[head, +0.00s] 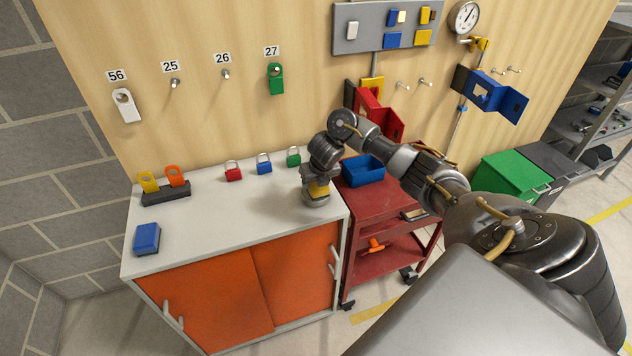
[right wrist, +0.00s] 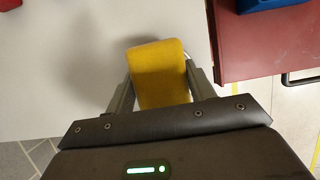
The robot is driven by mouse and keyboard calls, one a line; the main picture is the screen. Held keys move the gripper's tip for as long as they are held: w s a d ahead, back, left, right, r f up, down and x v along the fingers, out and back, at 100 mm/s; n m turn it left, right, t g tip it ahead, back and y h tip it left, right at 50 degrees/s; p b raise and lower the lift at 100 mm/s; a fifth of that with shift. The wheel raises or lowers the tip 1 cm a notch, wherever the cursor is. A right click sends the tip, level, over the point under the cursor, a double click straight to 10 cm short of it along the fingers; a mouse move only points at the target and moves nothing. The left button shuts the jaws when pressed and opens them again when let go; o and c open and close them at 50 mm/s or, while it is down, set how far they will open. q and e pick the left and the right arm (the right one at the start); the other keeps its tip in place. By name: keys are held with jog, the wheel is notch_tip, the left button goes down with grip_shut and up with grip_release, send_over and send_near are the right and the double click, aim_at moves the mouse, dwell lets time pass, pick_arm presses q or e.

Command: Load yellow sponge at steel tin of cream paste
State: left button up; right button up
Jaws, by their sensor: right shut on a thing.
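My right gripper (head: 318,183) is shut on the yellow sponge (head: 319,190) over the right end of the white worktop. In the right wrist view the sponge (right wrist: 160,72) sits between the two fingers (right wrist: 158,92). The steel tin (head: 316,202) shows as a grey rounded edge just under the sponge. The cream paste is hidden by the sponge and gripper. I cannot tell whether the sponge touches the paste. My left gripper is not in view.
A red trolley (head: 385,200) with a blue bin (head: 363,170) stands close on the right.

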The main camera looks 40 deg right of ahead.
jog(key=shift+f+b, duration=0.35)
jog(key=shift+f, duration=0.2)
dwell(1.2)
jog(key=shift+r, duration=0.15)
notch_tip(320, 180, up, 7)
jog(key=p, duration=0.6)
dwell(0.4)
dwell(0.4)
